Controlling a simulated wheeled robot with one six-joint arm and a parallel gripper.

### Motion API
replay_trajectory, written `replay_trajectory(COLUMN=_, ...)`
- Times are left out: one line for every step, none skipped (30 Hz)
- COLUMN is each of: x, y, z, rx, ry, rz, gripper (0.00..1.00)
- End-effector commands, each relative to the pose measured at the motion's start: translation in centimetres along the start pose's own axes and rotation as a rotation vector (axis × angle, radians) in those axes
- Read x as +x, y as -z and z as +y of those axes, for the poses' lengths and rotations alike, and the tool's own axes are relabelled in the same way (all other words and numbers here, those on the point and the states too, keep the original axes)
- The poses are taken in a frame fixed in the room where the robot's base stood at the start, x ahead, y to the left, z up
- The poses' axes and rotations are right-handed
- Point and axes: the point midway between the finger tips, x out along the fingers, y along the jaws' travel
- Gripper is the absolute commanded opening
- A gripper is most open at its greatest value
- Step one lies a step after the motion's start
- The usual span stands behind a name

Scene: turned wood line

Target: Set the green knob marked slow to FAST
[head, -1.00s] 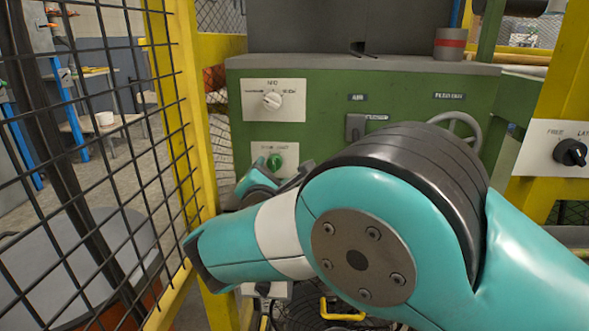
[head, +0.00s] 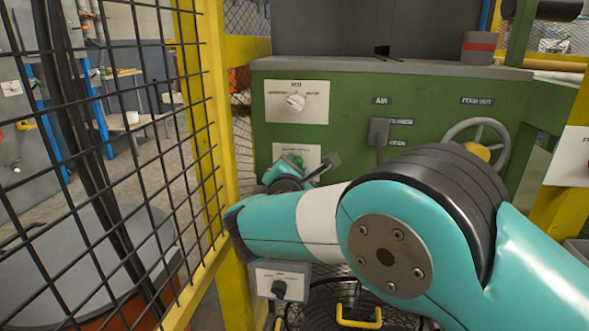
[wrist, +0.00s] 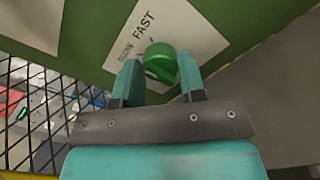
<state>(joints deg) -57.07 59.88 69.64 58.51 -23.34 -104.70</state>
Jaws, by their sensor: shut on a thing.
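The green knob (wrist: 160,60) sits on a white plate (wrist: 125,42) printed with SLOW and FAST. In the wrist view the FAST end lies just above the knob. A dark slot crosses the knob's face, but I cannot tell exactly where it points. My gripper (wrist: 158,72) is shut on the knob, with one teal finger on each side. In the head view the knob (head: 297,159) is partly hidden behind my gripper (head: 300,168), and the lower part of its plate (head: 313,151) is covered by my arm.
A white knob (head: 295,103) on its own plate is above. A lever (head: 379,132) and a grey handwheel (head: 478,128) are to the right. A black knob (head: 279,289) sits low down. A yellow-framed mesh fence (head: 215,130) stands close at the left.

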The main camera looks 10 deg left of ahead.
Motion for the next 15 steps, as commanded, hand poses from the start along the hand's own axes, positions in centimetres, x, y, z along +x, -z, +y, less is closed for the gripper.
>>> replay_trajectory(x=-0.01, y=-0.01, z=0.00, rx=0.019, ry=0.001, rz=0.000, gripper=0.14)
replay_trajectory(x=-0.01, y=-0.02, z=0.01, rx=0.039, ry=0.001, rz=0.000, gripper=0.14)
replay_trajectory(x=0.00, y=-0.04, z=0.03, rx=0.075, ry=0.001, rz=0.000, gripper=0.14)
replay_trajectory(x=0.00, y=-0.04, z=0.03, rx=0.108, ry=0.001, rz=0.000, gripper=0.14)
replay_trajectory(x=0.00, y=-0.03, z=0.01, rx=0.146, ry=0.001, rz=0.000, gripper=0.14)
replay_trajectory(x=0.00, y=-0.01, z=-0.01, rx=0.197, ry=0.001, rz=0.000, gripper=0.14)
replay_trajectory(x=0.00, y=0.01, z=-0.03, rx=0.236, ry=0.001, rz=0.000, gripper=0.14)
replay_trajectory(x=0.00, y=0.04, z=-0.06, rx=0.274, ry=0.001, rz=0.000, gripper=0.14)
replay_trajectory(x=0.00, y=0.06, z=-0.08, rx=0.320, ry=0.001, rz=0.000, gripper=0.14)
replay_trajectory(x=0.00, y=0.07, z=-0.10, rx=0.352, ry=0.001, rz=0.000, gripper=0.14)
replay_trajectory(x=0.00, y=0.08, z=-0.11, rx=0.381, ry=0.001, rz=0.000, gripper=0.14)
replay_trajectory(x=0.00, y=0.09, z=-0.12, rx=0.414, ry=0.001, rz=0.000, gripper=0.14)
replay_trajectory(x=0.00, y=0.09, z=-0.13, rx=0.433, ry=0.001, rz=0.000, gripper=0.14)
replay_trajectory(x=0.00, y=0.09, z=-0.12, rx=0.449, ry=0.001, rz=0.000, gripper=0.14)
replay_trajectory(x=0.00, y=0.09, z=-0.12, rx=0.463, ry=0.001, rz=0.000, gripper=0.14)
